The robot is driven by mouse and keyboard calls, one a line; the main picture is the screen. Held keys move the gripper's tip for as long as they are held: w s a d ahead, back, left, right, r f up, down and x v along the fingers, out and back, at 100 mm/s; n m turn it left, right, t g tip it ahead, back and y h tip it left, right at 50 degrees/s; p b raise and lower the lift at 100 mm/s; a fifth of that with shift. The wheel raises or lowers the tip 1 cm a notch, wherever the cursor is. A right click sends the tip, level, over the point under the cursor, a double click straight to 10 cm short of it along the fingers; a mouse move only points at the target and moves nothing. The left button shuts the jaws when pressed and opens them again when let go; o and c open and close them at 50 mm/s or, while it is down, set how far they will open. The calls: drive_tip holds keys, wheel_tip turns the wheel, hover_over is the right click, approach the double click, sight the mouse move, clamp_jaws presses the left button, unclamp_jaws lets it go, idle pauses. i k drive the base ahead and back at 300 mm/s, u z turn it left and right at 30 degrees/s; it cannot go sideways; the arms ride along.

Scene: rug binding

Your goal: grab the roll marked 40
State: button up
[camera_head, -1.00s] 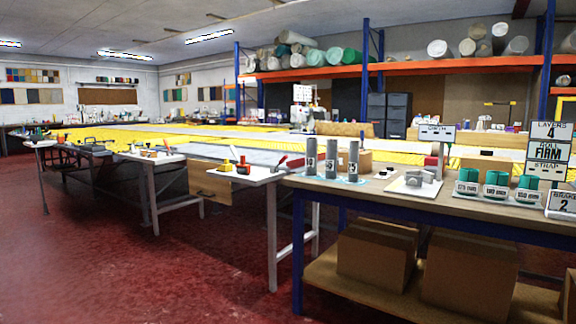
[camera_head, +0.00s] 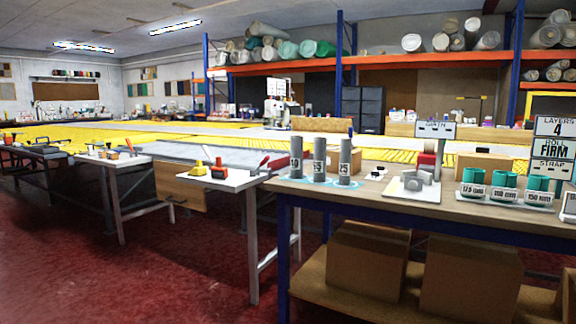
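Three upright grey rolls stand in a row on a pale blue base at the near left of the wooden bench: a left roll (camera_head: 296,150), a middle roll (camera_head: 319,152) and a right roll (camera_head: 345,154). Each has a white label with dark digits. The right label looks like 25. The left label may read 40, but its digits are too small to be sure, and the middle one is unclear. The rolls stand apart and nothing holds them. My gripper is not in view.
The bench (camera_head: 400,205) also bears a white plate with grey blocks (camera_head: 412,184), green rolls in a labelled rack (camera_head: 505,190) and signs (camera_head: 554,145). Boxes (camera_head: 368,262) fill its lower shelf. A white side table (camera_head: 225,180) holds tools. The red floor at front left is clear.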

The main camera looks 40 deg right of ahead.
sight(296, 142)
drive_tip(key=z, duration=0.15)
drive_tip(key=i, duration=0.7)
drive_tip(key=z, duration=1.05)
drive_tip(key=i, duration=0.6)
drive_tip(key=z, duration=0.7)
